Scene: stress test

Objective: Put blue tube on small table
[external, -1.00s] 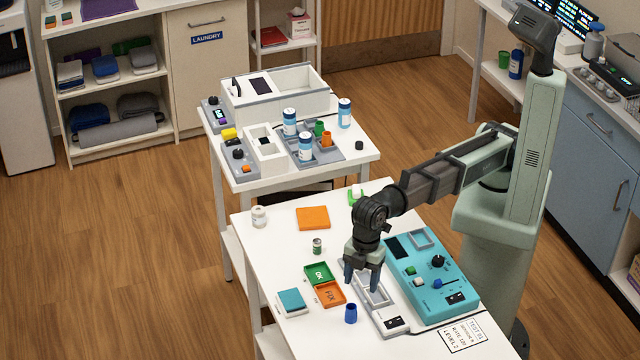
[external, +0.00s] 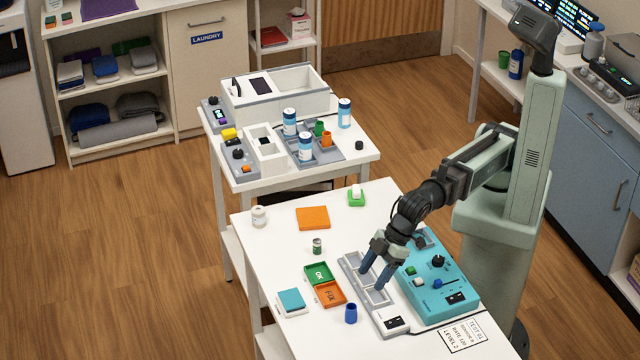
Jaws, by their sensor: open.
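The blue tube (external: 351,313) stands upright on the near white table (external: 275,232), close to its front edge. It is small and dark blue, to the left of a long grey tray. My gripper (external: 374,277) is open and empty, with its two blue-grey fingers pointing down and left over the tray. It is behind and to the right of the tube, clearly apart from it. Another, smaller-looking white table (external: 356,162) stands behind the near one. Which table is the small table cannot be told for sure.
The grey tray (external: 349,263) and a teal control box (external: 455,300) lie to the right. Green (external: 319,274) and orange (external: 328,294) trays, a small can (external: 317,246) and an orange pad (external: 313,218) are nearby. The rear table holds bottles (external: 305,147) and boxes.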

